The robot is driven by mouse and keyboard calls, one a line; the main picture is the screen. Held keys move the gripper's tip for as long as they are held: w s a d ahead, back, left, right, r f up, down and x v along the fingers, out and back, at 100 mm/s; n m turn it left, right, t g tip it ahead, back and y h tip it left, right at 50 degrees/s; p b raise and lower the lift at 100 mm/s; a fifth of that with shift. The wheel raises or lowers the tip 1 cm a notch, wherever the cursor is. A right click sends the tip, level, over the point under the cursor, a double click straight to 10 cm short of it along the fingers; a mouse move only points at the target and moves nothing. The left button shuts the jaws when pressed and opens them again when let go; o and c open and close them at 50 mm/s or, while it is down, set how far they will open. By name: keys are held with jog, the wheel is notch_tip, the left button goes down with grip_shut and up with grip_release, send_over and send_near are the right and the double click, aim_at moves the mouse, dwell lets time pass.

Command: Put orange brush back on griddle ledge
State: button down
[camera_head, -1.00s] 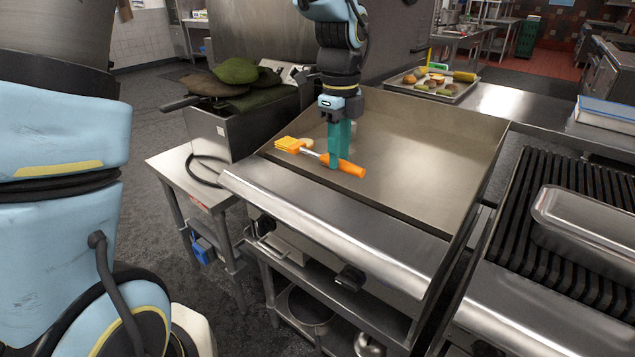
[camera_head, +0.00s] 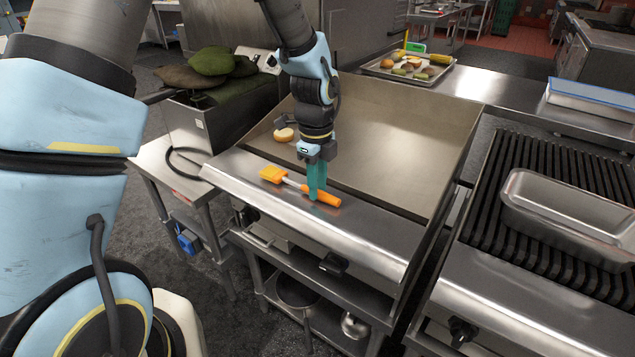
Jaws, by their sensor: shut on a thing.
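The orange brush (camera_head: 326,198) has an orange handle, a silver shaft and an orange head that points left. My gripper (camera_head: 315,192), with teal fingers, points down and is shut on the brush by its handle. The brush lies across over the griddle ledge (camera_head: 350,225), the shiny metal strip along the front of the griddle. It looks very close to the ledge; I cannot tell whether it touches. The flat griddle plate (camera_head: 400,140) is behind my gripper.
A round bun-like item (camera_head: 284,135) is on the griddle plate at its left. A fryer-like box with green cloths (camera_head: 212,62) stands left. A grill with a metal pan (camera_head: 570,215) stands right. A food tray (camera_head: 408,68) is behind. The ledge's right part is clear.

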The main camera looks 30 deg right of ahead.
jog(key=c, duration=1.1)
grip_release()
jog(key=shift+f, duration=0.15)
jog(key=o, duration=0.4)
notch_tip(320, 180, up, 12)
jog(key=shift+w+a+r+b, duration=0.1)
jog(key=shift+r+b, duration=0.1)
jog(key=shift+b, duration=0.75)
jog(key=w+a+f+n, duration=0.1)
jog(key=w+a+n, duration=0.1)
jog(key=a+n, duration=0.45)
jog(key=w+a+f+n, duration=0.1)
jog(key=w+a+n, duration=0.1)
jog(key=a+n, duration=0.45)
jog(key=s+a+n, duration=0.1)
jog(key=a+n, duration=0.4)
jog(key=a, duration=0.1)
jog(key=s+a+f+n+t, duration=0.1)
jog(key=a+n, duration=0.4)
jog(key=a, duration=0.2)
jog(key=s+a+n, duration=0.1)
jog(key=a+n, duration=0.5)
jog(key=shift+s+a+f+t, duration=0.2)
jog(key=shift+a+f+t, duration=0.15)
jog(key=shift+f+t, duration=0.05)
